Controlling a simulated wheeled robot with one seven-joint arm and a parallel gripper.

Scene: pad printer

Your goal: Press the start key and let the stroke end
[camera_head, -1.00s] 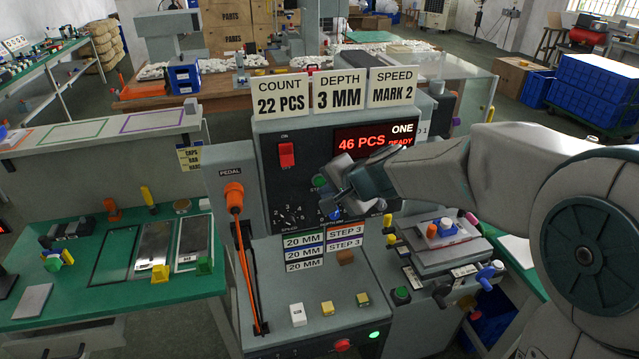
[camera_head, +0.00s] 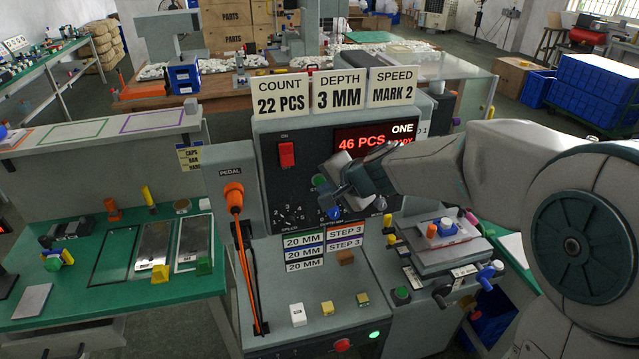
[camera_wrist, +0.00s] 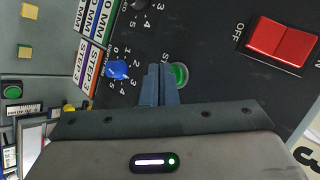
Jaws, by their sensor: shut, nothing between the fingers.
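The green start key (camera_head: 319,181) is on the dark front panel of the pad printer. It also shows in the wrist view (camera_wrist: 179,74), its label partly hidden. My gripper (camera_head: 330,172) is shut and empty in front of the panel. In the wrist view its fingertips (camera_wrist: 160,70) are just beside the green key and overlap its edge; I cannot tell whether they touch it. A blue depth knob (camera_wrist: 117,69) is on the other side of the fingers. The red display (camera_head: 375,142) reads 46 PCS and ONE; its lower word is partly hidden by my arm.
A red on/off switch (camera_head: 286,154) is on the same panel. An orange pedal lever (camera_head: 234,196) stands to the left. Cards above read COUNT 22 PCS, DEPTH 3 MM and SPEED MARK 2. A green-topped bench (camera_head: 115,290) is at the left, a fixture (camera_head: 440,245) at the right.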

